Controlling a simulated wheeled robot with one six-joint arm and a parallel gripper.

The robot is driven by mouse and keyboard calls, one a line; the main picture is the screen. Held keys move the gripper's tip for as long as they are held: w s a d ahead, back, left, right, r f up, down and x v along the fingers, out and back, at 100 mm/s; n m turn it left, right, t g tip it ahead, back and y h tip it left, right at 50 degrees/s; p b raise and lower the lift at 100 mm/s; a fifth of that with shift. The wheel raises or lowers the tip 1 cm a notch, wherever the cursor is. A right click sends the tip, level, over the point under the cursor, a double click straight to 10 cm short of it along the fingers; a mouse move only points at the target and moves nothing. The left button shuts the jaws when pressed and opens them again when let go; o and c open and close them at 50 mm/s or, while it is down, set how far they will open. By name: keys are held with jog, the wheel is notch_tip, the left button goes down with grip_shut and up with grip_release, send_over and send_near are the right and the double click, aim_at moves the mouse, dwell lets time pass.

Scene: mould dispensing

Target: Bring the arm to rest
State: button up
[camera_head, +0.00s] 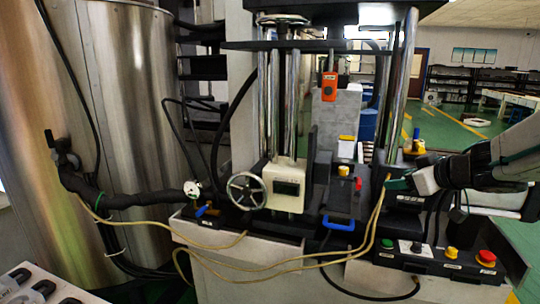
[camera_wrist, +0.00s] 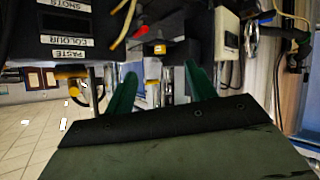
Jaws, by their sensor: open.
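My arm reaches in from the right in the head view. My gripper (camera_head: 393,184) is beside the right-hand post of the machine, above the control panel. In the wrist view, the two green fingers of my gripper (camera_wrist: 162,78) stand apart with nothing held between them. The machine frame (camera_head: 397,80) has upright steel posts, a white unit with a dark display (camera_head: 287,187) and a handwheel (camera_head: 245,191). Whether a finger touches the machine cannot be told.
A button panel (camera_head: 425,262) lies below my gripper. A black box labelled SHOTS, COLOUR and PASTE (camera_wrist: 66,28) is close in the wrist view. Yellow tubes (camera_head: 376,225) hang near the gripper. A steel tank (camera_head: 125,130) stands left; green floor (camera_head: 455,130) is open behind right.

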jog(key=s+d+m+h, duration=0.2)
jog(key=d+m+h, duration=0.1)
jog(key=d+h, duration=0.5)
jog(key=s+d+f+m+g+h, duration=0.25)
jog(key=s+m+g, duration=0.2)
jog(key=s, duration=0.65)
jog(key=s+a+f+n+g+y, duration=0.1)
jog(key=s+a+g+y, duration=0.4)
jog(key=s+a, duration=1)
jog(key=s+y, duration=0.1)
jog(key=s, duration=0.2)
jog(key=shift+s+a+f, duration=0.15)
jog(key=shift+s+a, duration=0.2)
jog(key=shift+a, duration=0.05)
